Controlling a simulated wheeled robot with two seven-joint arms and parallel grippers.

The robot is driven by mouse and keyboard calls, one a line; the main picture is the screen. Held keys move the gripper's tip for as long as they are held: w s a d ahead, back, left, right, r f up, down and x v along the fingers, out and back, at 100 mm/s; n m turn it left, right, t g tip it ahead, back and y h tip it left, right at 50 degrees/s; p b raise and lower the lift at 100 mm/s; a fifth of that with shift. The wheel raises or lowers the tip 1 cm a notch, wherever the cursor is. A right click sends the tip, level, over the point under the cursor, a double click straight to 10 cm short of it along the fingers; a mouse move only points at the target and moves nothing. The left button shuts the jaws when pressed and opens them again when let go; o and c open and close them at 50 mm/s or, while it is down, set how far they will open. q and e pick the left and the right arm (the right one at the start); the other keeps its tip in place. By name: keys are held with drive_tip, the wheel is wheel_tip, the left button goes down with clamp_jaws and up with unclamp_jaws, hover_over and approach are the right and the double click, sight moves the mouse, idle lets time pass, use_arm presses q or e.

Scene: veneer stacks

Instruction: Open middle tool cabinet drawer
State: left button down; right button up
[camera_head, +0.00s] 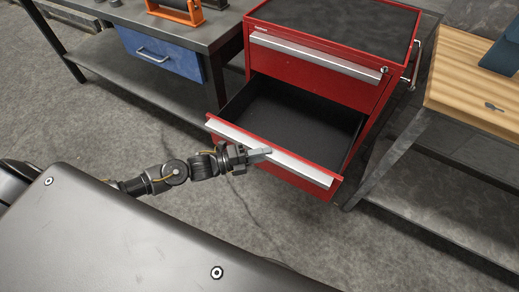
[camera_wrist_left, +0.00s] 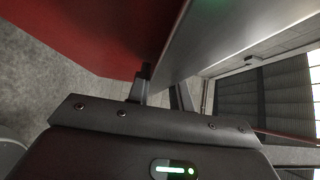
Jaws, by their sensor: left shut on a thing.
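The red tool cabinet (camera_head: 310,75) stands beyond my base in the head view. Its middle drawer (camera_head: 300,118) is pulled well out, and its dark inside looks empty. A silver handle strip (camera_head: 290,161) runs along the drawer's front edge. My left gripper (camera_head: 262,153) is at that strip, a little left of its middle, and is shut on it. The left wrist view shows the fingers (camera_wrist_left: 162,88) at the edge of the pale handle strip (camera_wrist_left: 215,40), with the red drawer front (camera_wrist_left: 90,35) beside it. My right gripper is not in view.
A grey workbench (camera_head: 205,28) with a blue drawer (camera_head: 160,53) and an orange-framed item (camera_head: 176,11) stands at the left. A wooden-topped table (camera_head: 460,70) stands close to the cabinet's right side. Bare concrete floor (camera_head: 110,130) lies left of the open drawer.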

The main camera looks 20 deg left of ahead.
use_arm(q)
drive_tip(key=shift+s+f, duration=0.25)
drive_tip(key=shift+f, duration=0.1)
drive_tip(key=c, duration=1.4)
unclamp_jaws()
drive_tip(key=shift+o, duration=0.4)
drive_tip(key=shift+w+r, duration=0.15)
drive_tip(key=b+v, duration=0.1)
drive_tip(key=v, duration=0.9)
drive_tip(key=shift+s+a, duration=0.2)
drive_tip(key=shift+a, duration=0.15)
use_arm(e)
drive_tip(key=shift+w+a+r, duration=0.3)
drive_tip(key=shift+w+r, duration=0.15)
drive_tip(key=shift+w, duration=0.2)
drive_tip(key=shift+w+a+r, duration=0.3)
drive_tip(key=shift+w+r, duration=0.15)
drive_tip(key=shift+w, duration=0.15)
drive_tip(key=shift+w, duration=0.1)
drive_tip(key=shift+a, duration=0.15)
